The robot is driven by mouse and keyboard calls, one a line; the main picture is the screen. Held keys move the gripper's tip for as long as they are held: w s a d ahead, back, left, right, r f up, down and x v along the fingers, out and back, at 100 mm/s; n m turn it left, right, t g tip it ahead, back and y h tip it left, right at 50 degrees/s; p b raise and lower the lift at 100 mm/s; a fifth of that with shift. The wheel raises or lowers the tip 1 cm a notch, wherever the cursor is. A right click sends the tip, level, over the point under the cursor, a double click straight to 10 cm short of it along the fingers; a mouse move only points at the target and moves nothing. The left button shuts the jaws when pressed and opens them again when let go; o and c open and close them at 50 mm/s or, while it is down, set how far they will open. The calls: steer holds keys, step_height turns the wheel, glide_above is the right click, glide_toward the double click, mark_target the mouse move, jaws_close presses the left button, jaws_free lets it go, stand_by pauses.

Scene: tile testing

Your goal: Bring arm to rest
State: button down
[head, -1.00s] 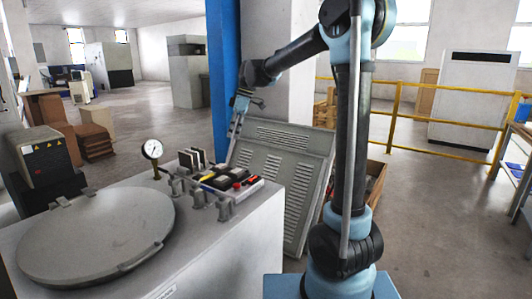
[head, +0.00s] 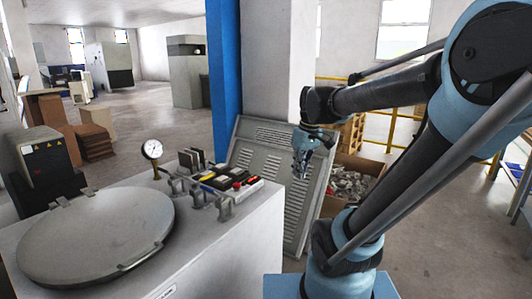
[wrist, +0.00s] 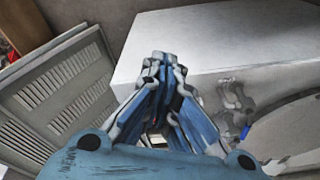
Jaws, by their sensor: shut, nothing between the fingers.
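My gripper (head: 301,170) hangs pointing down in the head view, in front of the louvred grey panel (head: 275,160) and to the right of the machine's control box. It is shut and empty. In the wrist view my gripper (wrist: 165,68) shows its blue fingers together, with the white machine body beyond them. My arm reaches up from its base at the lower right, bends at an elbow near the top right edge, and comes back left to the gripper.
The white machine (head: 235,240) with a round lid (head: 98,235) and a pressure gauge (head: 152,149) stands at the left. A blue column (head: 226,70) rises behind it. A crate of rubble (head: 352,182) lies behind my arm. A yellow railing (head: 374,148) runs beyond.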

steer(key=s+d+f+m, duration=0.3)
steer(key=s+d+f, duration=0.1)
steer(key=s+f, duration=0.1)
steer(key=s+d+f+m+t+h, duration=0.1)
steer(key=s+d+f+m, duration=0.2)
steer(key=s+f, duration=0.3)
steer(key=shift+s+d+f+m+h, duration=0.25)
steer(key=shift+d+f+m+h, duration=0.05)
steer(key=shift+d+f, duration=0.05)
